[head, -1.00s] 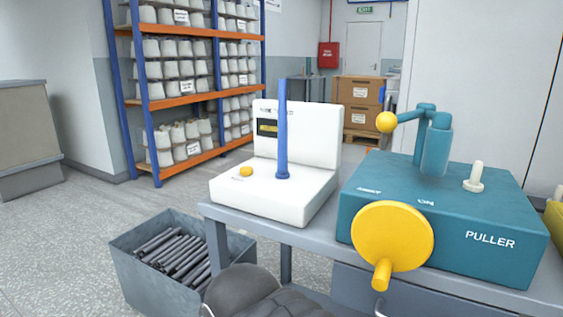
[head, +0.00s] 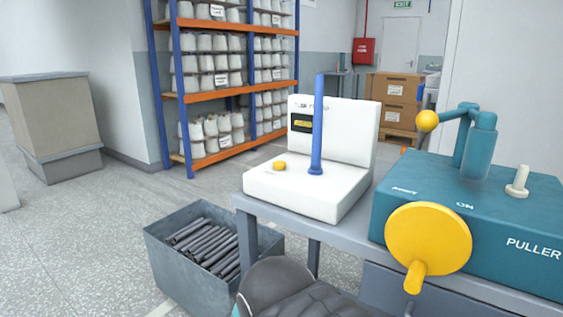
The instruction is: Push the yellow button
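The yellow button (head: 280,165) is a small round knob on the flat base of a white machine (head: 300,193), at the base's left. A blue upright post (head: 318,125) stands on the same base to the right of the button. The machine's upright back panel has a small dark display with yellow on it (head: 302,123). Nothing covers the button. My gripper is not in view.
The white machine stands on a grey bench (head: 290,220). To its right is a teal PULLER box (head: 500,220) with a yellow handwheel (head: 428,238) and a yellow-knobbed lever (head: 427,121). A grey bin (head: 190,270) of dark rods and a dark padded object (head: 290,290) are in front.

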